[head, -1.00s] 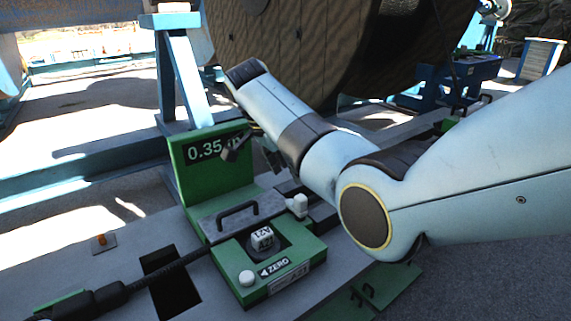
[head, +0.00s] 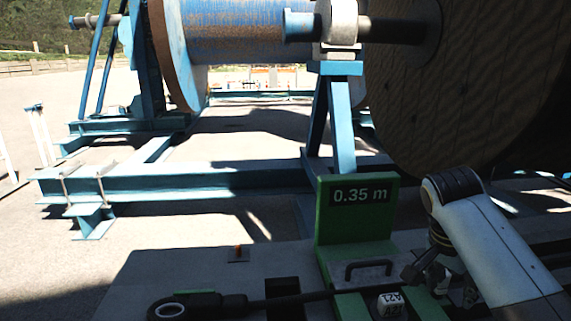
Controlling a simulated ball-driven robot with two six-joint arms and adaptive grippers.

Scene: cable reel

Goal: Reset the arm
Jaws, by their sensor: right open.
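My right arm comes in from the lower right of the head view. My right gripper (head: 425,274) is at its end, in front of the right part of the green measuring unit (head: 327,232). Its dark fingers are apart and I see nothing between them. The unit's display (head: 361,195) reads 0.35 m. My left gripper is not in view.
Large cable reels (head: 245,35) stand behind on a blue steel frame (head: 150,185). Open ground (head: 40,265) lies to the left.

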